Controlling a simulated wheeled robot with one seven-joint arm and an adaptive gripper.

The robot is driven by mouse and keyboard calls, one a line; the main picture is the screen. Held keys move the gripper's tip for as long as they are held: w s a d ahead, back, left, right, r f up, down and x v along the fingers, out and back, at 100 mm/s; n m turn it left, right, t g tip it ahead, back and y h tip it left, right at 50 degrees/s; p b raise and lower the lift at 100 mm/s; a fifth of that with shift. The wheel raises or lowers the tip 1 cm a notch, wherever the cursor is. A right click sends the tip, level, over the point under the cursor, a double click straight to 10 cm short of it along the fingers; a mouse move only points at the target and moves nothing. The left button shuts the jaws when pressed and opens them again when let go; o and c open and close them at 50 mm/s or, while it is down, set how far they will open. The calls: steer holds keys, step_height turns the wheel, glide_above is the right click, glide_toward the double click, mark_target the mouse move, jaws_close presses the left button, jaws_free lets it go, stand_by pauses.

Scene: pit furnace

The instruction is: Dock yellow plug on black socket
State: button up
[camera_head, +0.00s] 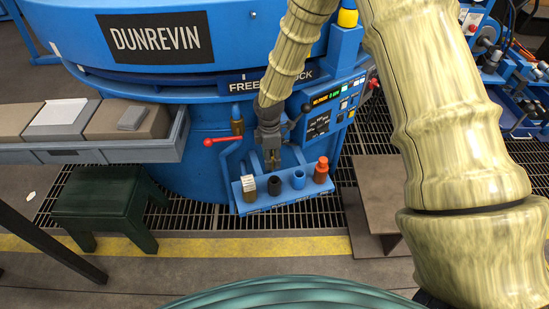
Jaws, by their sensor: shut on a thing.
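My gripper (271,150) points down in front of the blue furnace, over the back of a small blue shelf (262,204). It is shut on the yellow plug (273,161), of which only a small, dim yellowish part shows between the fingers. The black socket (275,187) stands on the shelf, second from the left. In the picture the plug is just above the socket, with a gap between them; their distance in depth is hard to tell.
A cream ribbed piece (248,188) stands left of the black socket; a blue socket (299,180) and an orange-red piece (321,170) stand right. A red-handled lever (222,141) and a control panel (333,108) flank my gripper. A green stool (104,206) stands left.

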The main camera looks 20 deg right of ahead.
steer(key=n, duration=0.2)
steer(key=s+n+p, duration=0.1)
steer(key=shift+d+r+n, duration=0.1)
steer(key=shift+r+n, duration=0.05)
steer(key=shift+n, duration=0.25)
steer(key=n, duration=0.1)
steer(key=n+p, duration=0.1)
steer(key=n, duration=0.1)
steer(key=shift+s+n, duration=0.25)
steer(key=shift+n, duration=0.05)
steer(key=n, duration=0.1)
steer(key=n+p, duration=0.1)
steer(key=n, duration=0.1)
steer(key=shift+s+r+n, duration=0.1)
steer(key=shift+s+n, duration=0.2)
step_height(320, 180, down, 6)
steer(key=n+b, duration=0.3)
steer(key=b, duration=0.1)
steer(key=shift+s+n, duration=0.35)
steer(key=shift+n, duration=0.05)
steer(key=shift+p, duration=0.7)
stand_by(0.3)
steer(key=shift+f, duration=0.55)
stand_by(0.6)
steer(key=o, duration=0.8)
steer(key=shift+c, duration=0.2)
